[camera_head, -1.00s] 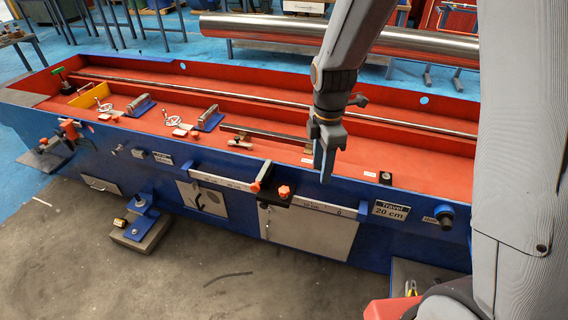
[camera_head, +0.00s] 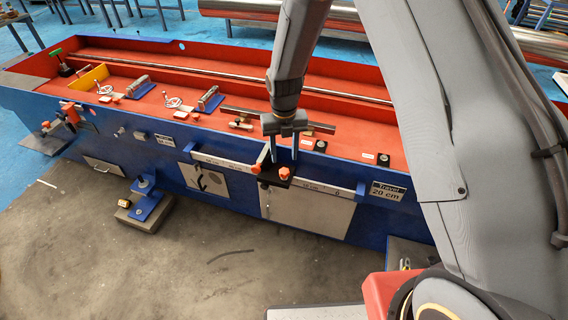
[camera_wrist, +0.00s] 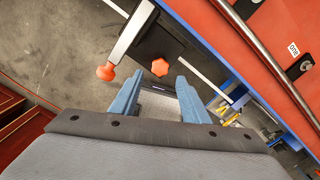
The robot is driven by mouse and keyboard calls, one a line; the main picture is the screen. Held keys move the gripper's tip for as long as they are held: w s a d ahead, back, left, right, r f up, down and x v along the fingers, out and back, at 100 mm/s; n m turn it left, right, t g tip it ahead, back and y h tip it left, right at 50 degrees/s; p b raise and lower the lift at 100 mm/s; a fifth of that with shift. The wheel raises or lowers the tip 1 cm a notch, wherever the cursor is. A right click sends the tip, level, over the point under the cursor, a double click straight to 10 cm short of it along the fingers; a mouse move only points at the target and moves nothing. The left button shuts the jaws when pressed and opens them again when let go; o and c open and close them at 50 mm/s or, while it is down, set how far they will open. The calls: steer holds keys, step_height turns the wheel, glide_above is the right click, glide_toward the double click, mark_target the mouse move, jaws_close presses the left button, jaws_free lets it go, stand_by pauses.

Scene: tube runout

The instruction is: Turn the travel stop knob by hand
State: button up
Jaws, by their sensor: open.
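The travel stop is a black block (camera_head: 273,175) on the white scale rail of the blue machine's front. It carries an orange star-shaped knob (camera_head: 284,171) at its right and another orange knob (camera_head: 256,168) at its left. My gripper (camera_head: 284,157) is open and empty, pointing down above the stop, its fingers either side of the right knob in this view. In the wrist view, the star knob (camera_wrist: 160,67) shows just beyond the gap between the blue fingertips (camera_wrist: 158,76). The other orange knob (camera_wrist: 106,72) is left of them. I cannot tell any contact.
The blue machine wall (camera_head: 225,150) runs along the front, with the red trough (camera_head: 340,135) behind it. A "Travel 20 cm" label (camera_head: 388,191) is right of the stop. A dark bar (camera_head: 235,111) lies behind my gripper. Grey floor in front is mostly clear.

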mark_target(284, 171)
step_height(284, 171, down, 7)
steer(key=b, duration=0.3)
steer(key=shift+b, duration=0.3)
steer(key=shift+r, duration=0.3)
steer(key=shift+f, duration=0.1)
steer(key=c, duration=0.8)
